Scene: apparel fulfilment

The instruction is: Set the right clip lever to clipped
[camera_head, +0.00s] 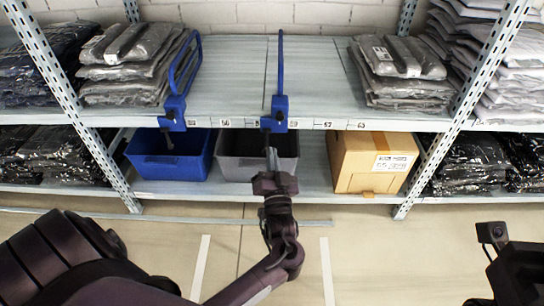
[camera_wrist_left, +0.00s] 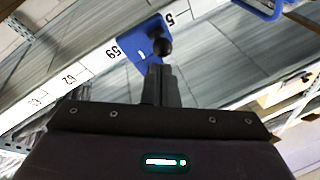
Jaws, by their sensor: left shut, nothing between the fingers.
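The right clip is a blue clamp (camera_head: 275,113) on the front edge of the upper shelf, with a tall blue divider bar rising behind it. It also shows in the left wrist view as a blue block (camera_wrist_left: 146,43) with a round black lever knob (camera_wrist_left: 163,47). My left gripper (camera_head: 271,153) is just below this clip. In the left wrist view its fingers (camera_wrist_left: 160,72) are together and empty, pointing at the knob; I cannot tell whether they touch it. The left clip (camera_head: 173,112) has a dark lever hanging down. My right gripper is not visible.
Stacks of grey bagged clothes (camera_head: 134,50) flank the clear middle of the upper shelf (camera_head: 232,75). Below stand a blue bin (camera_head: 167,168), a grey bin (camera_head: 235,168) and a cardboard box (camera_head: 360,165). Perforated uprights (camera_head: 78,110) border the bay.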

